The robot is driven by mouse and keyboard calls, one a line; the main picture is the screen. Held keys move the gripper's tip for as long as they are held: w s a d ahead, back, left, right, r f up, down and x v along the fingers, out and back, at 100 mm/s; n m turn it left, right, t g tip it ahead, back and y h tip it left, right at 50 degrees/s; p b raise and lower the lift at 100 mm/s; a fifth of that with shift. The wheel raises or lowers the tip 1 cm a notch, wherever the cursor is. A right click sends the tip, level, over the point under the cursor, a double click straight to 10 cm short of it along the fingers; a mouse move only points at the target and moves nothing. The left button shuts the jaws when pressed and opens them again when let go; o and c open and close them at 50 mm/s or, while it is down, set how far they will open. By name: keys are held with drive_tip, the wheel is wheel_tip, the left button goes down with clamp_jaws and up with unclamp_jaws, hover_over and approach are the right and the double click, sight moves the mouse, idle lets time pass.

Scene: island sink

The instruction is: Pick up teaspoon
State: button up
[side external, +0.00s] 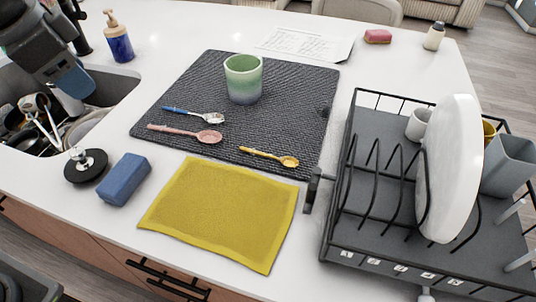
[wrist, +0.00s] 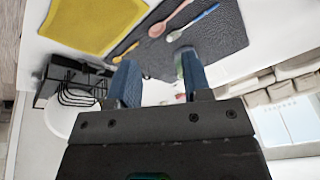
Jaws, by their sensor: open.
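Three spoons lie apart on a dark grey textured mat (side external: 290,95): a blue-handled spoon (side external: 195,115), a pink spoon (side external: 187,132) and a yellow spoon (side external: 270,157). I cannot tell which one is called the teaspoon. The wrist view also shows the pink spoon (wrist: 167,21), the blue-handled spoon (wrist: 194,22) and the yellow spoon (wrist: 124,53), all beyond my fingertips. My gripper (wrist: 160,75) is open and empty. In the side view its blue fingers (side external: 72,82) are above the sink at upper left, away from the spoons.
A green cup (side external: 243,78) stands on the mat behind the spoons. A yellow cloth (side external: 220,212), blue sponge (side external: 124,180) and round black stopper (side external: 85,165) lie in front. A dish rack (side external: 350,240) with a white plate (side external: 450,165) stands at right. A soap bottle (side external: 118,42) is beside the sink.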

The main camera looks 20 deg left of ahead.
drive_tip(key=w+d+m+g, duration=0.1)
drive_tip(key=w+d+m, duration=0.2)
drive_tip(key=w+d, duration=0.25)
drive_tip(key=m+g, duration=0.3)
drive_tip(key=m, duration=0.6)
hover_over(250, 149)
drive_tip(key=shift+y, duration=0.3)
wheel_tip(250, 149, down, 19)
drive_tip(key=shift+w+a+f, duration=0.1)
drive_tip(key=shift+w, duration=0.05)
wheel_tip(250, 149, down, 5)
clamp_jaws()
